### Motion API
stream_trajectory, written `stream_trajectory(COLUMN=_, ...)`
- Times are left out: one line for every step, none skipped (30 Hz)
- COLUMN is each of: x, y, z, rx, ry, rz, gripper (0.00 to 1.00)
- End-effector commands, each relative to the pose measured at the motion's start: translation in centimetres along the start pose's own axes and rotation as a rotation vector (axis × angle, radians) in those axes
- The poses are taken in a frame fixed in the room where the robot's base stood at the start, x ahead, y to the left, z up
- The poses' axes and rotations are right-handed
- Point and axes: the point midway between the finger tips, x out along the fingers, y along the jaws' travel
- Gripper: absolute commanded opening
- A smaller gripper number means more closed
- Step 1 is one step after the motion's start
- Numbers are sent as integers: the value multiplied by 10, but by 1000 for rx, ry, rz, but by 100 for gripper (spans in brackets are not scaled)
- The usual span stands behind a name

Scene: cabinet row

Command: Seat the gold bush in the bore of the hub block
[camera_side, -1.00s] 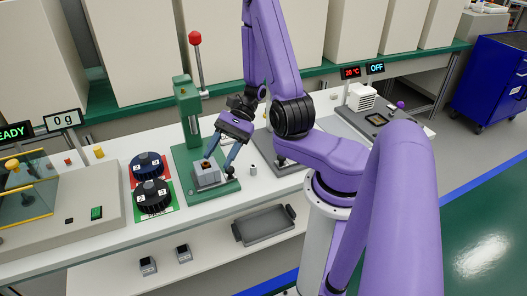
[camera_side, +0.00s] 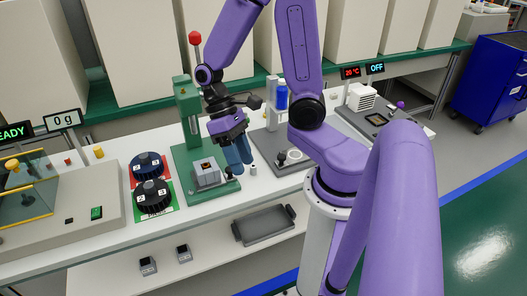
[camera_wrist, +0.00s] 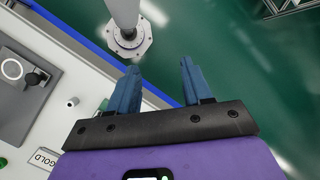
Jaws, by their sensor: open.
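The grey hub block (camera_side: 207,177) sits on the green base of the press in the side view. A small dark-gold spot, which looks like the gold bush (camera_side: 206,165), shows at the middle of its top; how deep it sits is too small to tell. My gripper (camera_side: 243,163) is to the right of the block and apart from it, fingers tilted down to the right. The wrist view shows my gripper's two blue fingers (camera_wrist: 158,72) spread with nothing between them. The block and the bush are outside the wrist view.
The green press (camera_side: 188,110) with its red-knobbed lever (camera_side: 195,38) stands behind the block. A grey tray (camera_side: 265,226) lies lower in front.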

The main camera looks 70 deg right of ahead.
Motion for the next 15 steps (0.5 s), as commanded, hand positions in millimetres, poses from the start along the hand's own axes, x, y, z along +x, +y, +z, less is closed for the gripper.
stream_trajectory(x=-1, y=-2, z=5, rx=-67, ry=13, rz=41, gripper=50)
stream_trajectory(x=-1, y=-4, z=7, rx=-104, ry=20, rz=64, gripper=50)
stream_trajectory(x=-2, y=-5, z=11, rx=-153, ry=30, rz=95, gripper=50)
stream_trajectory(x=-2, y=-6, z=14, rx=-191, ry=37, rz=118, gripper=50)
stream_trajectory(x=-2, y=-8, z=16, rx=-227, ry=46, rz=139, gripper=50)
stream_trajectory(x=-3, y=-9, z=20, rx=-278, ry=57, rz=169, gripper=50)
stream_trajectory(x=-4, y=-11, z=23, rx=-315, ry=66, rz=188, gripper=50)
stream_trajectory(x=-4, y=-12, z=25, rx=-354, ry=75, rz=209, gripper=50)
stream_trajectory(x=-5, y=-14, z=29, rx=-403, ry=88, rz=235, gripper=50)
stream_trajectory(x=-5, y=-16, z=32, rx=-441, ry=98, rz=254, gripper=50)
stream_trajectory(x=-6, y=-17, z=35, rx=-479, ry=108, rz=272, gripper=50)
stream_trajectory(x=-7, y=-20, z=39, rx=-530, ry=122, rz=295, gripper=50)
stream_trajectory(x=-7, y=-21, z=42, rx=-568, ry=133, rz=313, gripper=50)
stream_trajectory(x=-8, y=-23, z=45, rx=-606, ry=144, rz=329, gripper=50)
stream_trajectory(x=-9, y=-26, z=49, rx=-656, ry=160, rz=350, gripper=50)
